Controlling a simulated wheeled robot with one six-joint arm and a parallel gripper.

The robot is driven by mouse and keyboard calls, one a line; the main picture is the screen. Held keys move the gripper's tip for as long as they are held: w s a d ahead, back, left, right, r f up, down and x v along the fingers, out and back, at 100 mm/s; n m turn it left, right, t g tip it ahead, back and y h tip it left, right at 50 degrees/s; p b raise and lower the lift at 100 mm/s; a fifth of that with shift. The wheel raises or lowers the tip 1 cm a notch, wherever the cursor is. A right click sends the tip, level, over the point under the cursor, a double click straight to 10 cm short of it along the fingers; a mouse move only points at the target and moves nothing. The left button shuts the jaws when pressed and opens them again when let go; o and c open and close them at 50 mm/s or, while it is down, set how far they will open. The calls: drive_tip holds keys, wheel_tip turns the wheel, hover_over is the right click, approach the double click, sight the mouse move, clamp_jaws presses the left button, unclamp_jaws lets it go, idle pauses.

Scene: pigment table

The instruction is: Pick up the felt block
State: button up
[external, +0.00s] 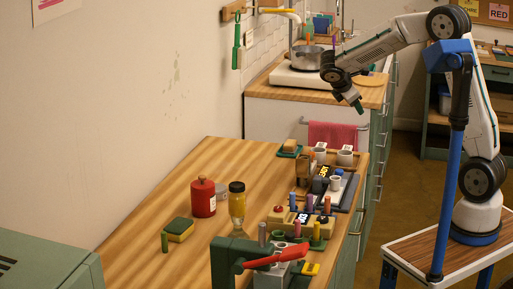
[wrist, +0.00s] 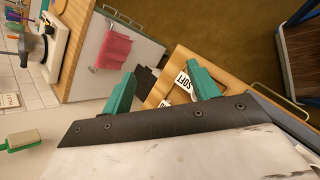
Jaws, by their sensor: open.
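My gripper (external: 357,104) is raised in the air beyond the far right end of the wooden table, fingers pointing down. Its two teal fingers (wrist: 162,88) are spread with nothing held between them. I cannot tell for sure which thing is the felt block. In the wrist view, dark shapes (wrist: 145,80) and a white SOFT label (wrist: 184,79) show between and beyond the fingers, partly hidden.
Upright sticks and a red-handled green device (external: 235,262) crowd the near right. A counter with a pot (external: 306,56) and pink towel (external: 332,135) stands behind. The table's left part is clear.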

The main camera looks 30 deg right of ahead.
drive_tip(key=w+a+f+n+t, duration=0.2)
drive_tip(key=w+a+f+n, duration=0.25)
drive_tip(key=w+a, duration=0.25)
drive_tip(key=n+t, duration=0.3)
drive_tip(key=n, duration=0.3)
approach(290, 142)
drive_tip(key=shift+w+d+f+h, duration=0.15)
drive_tip(key=shift+w+d+f, duration=0.15)
drive_tip(key=shift+w, duration=0.15)
drive_tip(key=shift+w+d+f+h, duration=0.15)
drive_tip(key=shift+w+d+f, duration=0.1)
drive_tip(key=shift+w+d, duration=0.15)
drive_tip(key=shift+w+f, duration=0.25)
drive_tip(key=x, duration=0.7)
drive_tip(key=shift+s+d+f, duration=0.1)
drive_tip(key=shift+f, duration=0.05)
drive_tip(key=c, duration=1)
